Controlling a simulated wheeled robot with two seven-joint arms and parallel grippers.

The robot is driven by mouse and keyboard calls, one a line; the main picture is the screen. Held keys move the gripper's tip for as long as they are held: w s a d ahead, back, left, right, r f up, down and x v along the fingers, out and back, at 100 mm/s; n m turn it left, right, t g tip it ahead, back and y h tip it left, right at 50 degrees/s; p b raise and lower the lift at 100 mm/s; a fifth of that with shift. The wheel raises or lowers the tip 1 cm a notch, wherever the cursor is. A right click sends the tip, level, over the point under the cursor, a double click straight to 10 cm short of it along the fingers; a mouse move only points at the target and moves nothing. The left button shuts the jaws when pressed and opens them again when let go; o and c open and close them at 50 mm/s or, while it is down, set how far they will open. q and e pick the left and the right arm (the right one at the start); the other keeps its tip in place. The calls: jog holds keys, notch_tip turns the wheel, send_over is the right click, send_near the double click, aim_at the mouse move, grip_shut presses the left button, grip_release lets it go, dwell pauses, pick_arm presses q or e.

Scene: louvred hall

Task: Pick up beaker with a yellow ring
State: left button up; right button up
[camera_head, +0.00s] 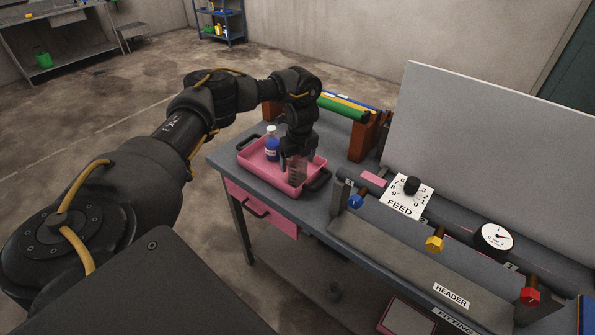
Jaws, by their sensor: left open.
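My left gripper (296,158) points down over the pink tray (256,172) on the workbench. It is open, with its fingers at the upper part of a clear beaker (297,173) that stands upright in the tray. The fingers hide the beaker's top, and I cannot make out a yellow ring on it. A bottle with blue contents and a white cap (272,144) stands in the tray to the left of the gripper. My right gripper is out of view.
The tray has dark handles (318,180). A rack with coloured rods (343,108) stands behind it. To the right are a FEED dial (411,187), valve knobs (435,243), a gauge (495,237) and a tall grey panel (480,130).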

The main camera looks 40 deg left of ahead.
pick_arm(q)
jog(key=shift+w+a+f, duration=0.1)
jog(key=shift+f, duration=0.55)
jog(key=shift+w+a+f, duration=0.1)
jog(key=shift+f, duration=0.5)
jog(key=c, duration=1.1)
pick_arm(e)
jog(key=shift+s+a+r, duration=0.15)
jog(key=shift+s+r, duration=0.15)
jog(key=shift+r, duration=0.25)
